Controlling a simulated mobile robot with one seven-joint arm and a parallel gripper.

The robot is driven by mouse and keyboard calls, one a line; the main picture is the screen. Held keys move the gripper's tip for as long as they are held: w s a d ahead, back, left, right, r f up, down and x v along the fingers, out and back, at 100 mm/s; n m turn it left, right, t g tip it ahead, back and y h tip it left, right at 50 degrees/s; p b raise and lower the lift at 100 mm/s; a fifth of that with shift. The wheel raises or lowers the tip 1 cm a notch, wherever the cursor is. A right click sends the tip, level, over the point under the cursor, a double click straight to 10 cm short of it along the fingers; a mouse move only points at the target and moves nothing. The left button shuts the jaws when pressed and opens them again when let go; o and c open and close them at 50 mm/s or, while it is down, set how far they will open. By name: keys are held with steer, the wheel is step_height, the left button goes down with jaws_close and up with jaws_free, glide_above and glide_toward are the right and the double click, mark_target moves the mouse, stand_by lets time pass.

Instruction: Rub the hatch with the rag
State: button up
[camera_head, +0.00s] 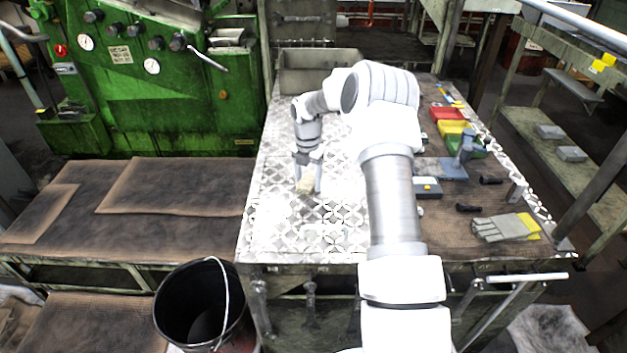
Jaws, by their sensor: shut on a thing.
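My gripper (308,188) points down over the left part of the patterned worktop (275,215). It is shut on a pale beige rag (305,185), which shows between the fingers. The rag is low, at or just above the worktop; I cannot tell whether it touches. Nothing in view is plainly marked as the hatch. The green machine (180,105) at the back left has a broad front face, well to the left of my gripper. My arm hides part of the middle of the worktop.
A grey metal bin (300,75) stands at the worktop's back. Red, yellow and green trays (448,113), a blue-grey vise (460,160) and work gloves (505,228) lie to the right. A black bucket (185,310) stands at front left. The worktop's left front is clear.

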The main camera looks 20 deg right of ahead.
mark_target(323, 184)
steer(key=shift+w+d, duration=0.2)
steer(key=shift+w, duration=0.25)
steer(key=shift+w+d, duration=0.2)
steer(key=shift+w, duration=0.25)
steer(key=shift+s+d+f, duration=0.1)
steer(key=shift+s+d, duration=0.2)
steer(key=shift+d, duration=0.3)
steer(key=shift+s+d+r, duration=0.1)
steer(key=shift+s+d, duration=0.15)
steer(key=shift+d, duration=0.4)
steer(key=shift+s+d+f, duration=0.1)
steer(key=shift+s+d, duration=0.2)
steer(key=shift+d, duration=0.3)
steer(key=shift+w+r+p, duration=0.1)
steer(key=shift+r+p, duration=1.75)
steer(key=shift+r, duration=1.2)
steer(key=shift+r+p, duration=0.95)
steer(key=shift+r, duration=0.55)
